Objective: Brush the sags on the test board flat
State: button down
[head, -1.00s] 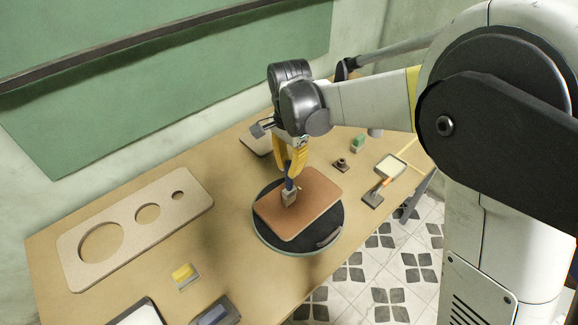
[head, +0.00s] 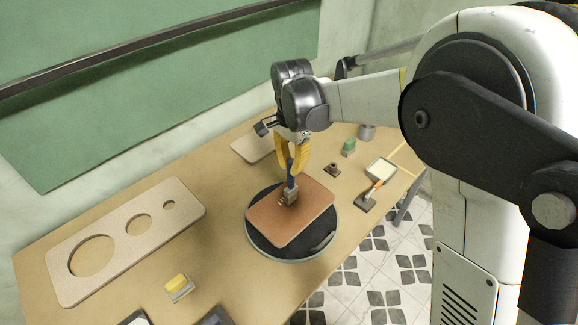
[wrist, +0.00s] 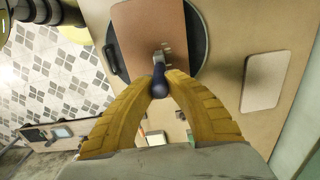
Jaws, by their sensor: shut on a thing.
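The test board (head: 310,212) is a reddish-brown rounded board lying on a dark round turntable (head: 262,238); it also shows in the wrist view (wrist: 135,30). My gripper (head: 290,168) has yellow fingers and is shut on the blue handle of a brush (head: 289,190). In the wrist view the fingers close around the dark blue handle (wrist: 158,84). The brush head points down at the middle of the board; whether the bristles touch it is hard to tell.
A beige panel with several round holes (head: 190,196) lies at left. A yellow block on a holder (head: 178,286) is at front left. An orange-handled tool (head: 368,196), a pale tray (head: 382,170) and a green block (head: 348,148) sit at right. A pale board (head: 250,146) lies behind.

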jog(key=shift+w+d, duration=0.85)
jog(key=shift+w, duration=0.1)
jog(key=shift+w+a+f, duration=0.1)
jog(key=shift+w+a, duration=0.55)
jog(key=shift+a, duration=0.1)
jog(key=shift+s+a, duration=0.1)
jog(key=shift+s+a, duration=0.95)
jog(key=shift+s, duration=0.25)
